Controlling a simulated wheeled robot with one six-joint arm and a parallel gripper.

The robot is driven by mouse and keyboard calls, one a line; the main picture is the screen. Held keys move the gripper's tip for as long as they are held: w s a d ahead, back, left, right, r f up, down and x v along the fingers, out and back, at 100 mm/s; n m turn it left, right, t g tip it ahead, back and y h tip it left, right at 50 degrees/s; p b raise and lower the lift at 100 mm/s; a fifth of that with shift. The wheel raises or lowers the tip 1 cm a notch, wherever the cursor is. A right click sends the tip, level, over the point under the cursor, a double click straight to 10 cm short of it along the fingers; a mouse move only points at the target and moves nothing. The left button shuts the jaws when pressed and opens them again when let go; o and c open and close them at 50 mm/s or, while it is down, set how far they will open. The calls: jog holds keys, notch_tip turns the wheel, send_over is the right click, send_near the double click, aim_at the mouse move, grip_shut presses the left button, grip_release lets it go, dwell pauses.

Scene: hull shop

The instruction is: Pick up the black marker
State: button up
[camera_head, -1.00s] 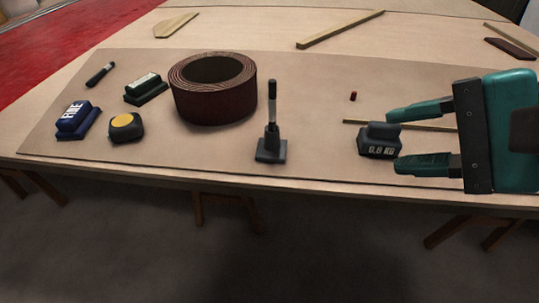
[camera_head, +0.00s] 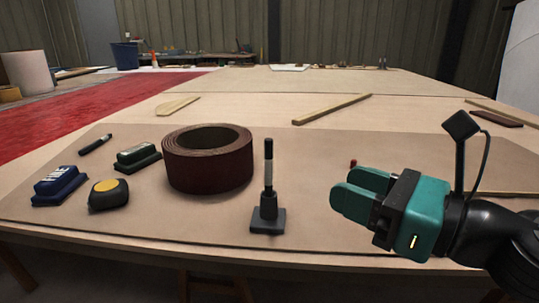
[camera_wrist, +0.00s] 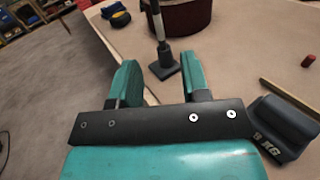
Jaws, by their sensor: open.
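A marker with a black upper part and a pale grey band (camera_head: 268,172) stands upright in a dark holder with a square base (camera_head: 268,221), right of the big roll. In the wrist view the marker (camera_wrist: 158,25) and its holder (camera_wrist: 163,66) show beyond the fingers, cut by the top edge. A second dark, pen-like marker (camera_head: 96,145) lies flat at the far left of the mat. My gripper (camera_head: 350,190) is open and empty, to the right of the standing marker and apart from it. It points left over the mat.
A dark red abrasive roll (camera_head: 208,172) stands left of the holder. A blue block (camera_head: 60,187), yellow-black tape measure (camera_head: 108,194) and green block (camera_head: 137,157) lie farther left. A dark weight (camera_wrist: 285,122) and wooden strip (camera_wrist: 290,100) are beside my gripper; a small red piece (camera_head: 353,163) lies behind.

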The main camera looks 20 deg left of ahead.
jog(key=p, duration=0.7)
send_near(272, 162)
jog(key=x, duration=0.5)
jog(key=p+x, duration=0.2)
jog(key=x, duration=0.2)
jog(key=shift+w+a+r+p, duration=0.1)
jog(key=shift+a+p, duration=0.25)
jog(key=shift+p, duration=0.05)
jog(key=shift+w+a, duration=0.2)
jog(key=shift+a, duration=0.2)
grip_shut()
